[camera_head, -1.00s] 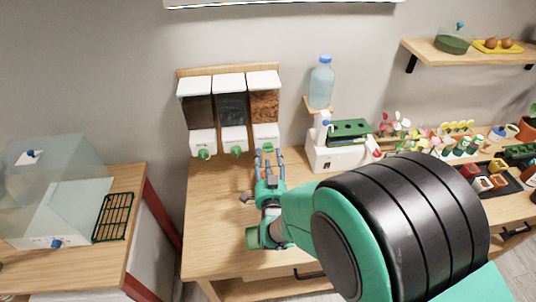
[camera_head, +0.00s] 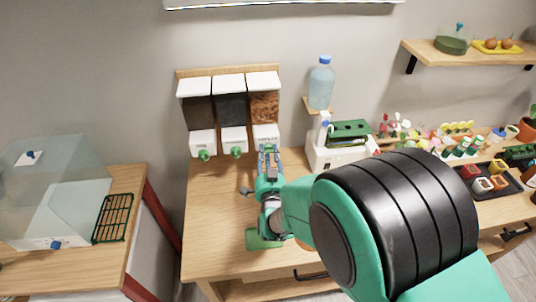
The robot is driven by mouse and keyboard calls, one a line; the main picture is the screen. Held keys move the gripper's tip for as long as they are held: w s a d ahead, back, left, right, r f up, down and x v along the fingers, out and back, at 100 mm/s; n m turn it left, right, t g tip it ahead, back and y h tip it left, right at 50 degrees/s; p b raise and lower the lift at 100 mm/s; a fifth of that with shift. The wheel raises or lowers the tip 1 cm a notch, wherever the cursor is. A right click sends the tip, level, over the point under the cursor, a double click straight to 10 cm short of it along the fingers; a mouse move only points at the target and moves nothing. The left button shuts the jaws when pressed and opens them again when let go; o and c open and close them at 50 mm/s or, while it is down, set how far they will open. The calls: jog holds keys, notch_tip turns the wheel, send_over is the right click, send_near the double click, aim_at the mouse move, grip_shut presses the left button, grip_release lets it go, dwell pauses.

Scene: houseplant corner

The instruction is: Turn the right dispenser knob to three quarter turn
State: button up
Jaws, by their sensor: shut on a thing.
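A wall dispenser (camera_head: 230,73) has three clear bins with white lids and white bases. The left bin and the middle bin each have a green knob, the left knob (camera_head: 204,155) and the middle knob (camera_head: 236,152). The right bin (camera_head: 265,106) holds a reddish-brown material. My gripper (camera_head: 268,151) is at the front of the right bin's white base (camera_head: 265,132), its fingers shut on the right knob. That knob is mostly hidden between the fingers, so I cannot tell its angle.
The wooden table (camera_head: 215,220) is mostly bare in front of the dispenser. A white machine (camera_head: 335,154) with a green top and a water bottle (camera_head: 321,82) stand to the right. A clear hood (camera_head: 60,180) and a green rack (camera_head: 112,218) are on the left table.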

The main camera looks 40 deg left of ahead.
jog(key=shift+f, duration=0.25)
jog(key=shift+s+n+b, duration=0.1)
jog(key=shift+n+b, duration=0.5)
jog(key=shift+b, duration=0.05)
jog(key=o, duration=1.2)
jog(key=shift+f, duration=0.1)
jog(key=shift+c, duration=0.2)
jog(key=shift+r, duration=0.2)
jog(key=v, duration=1.2)
jog(key=shift+f, duration=0.1)
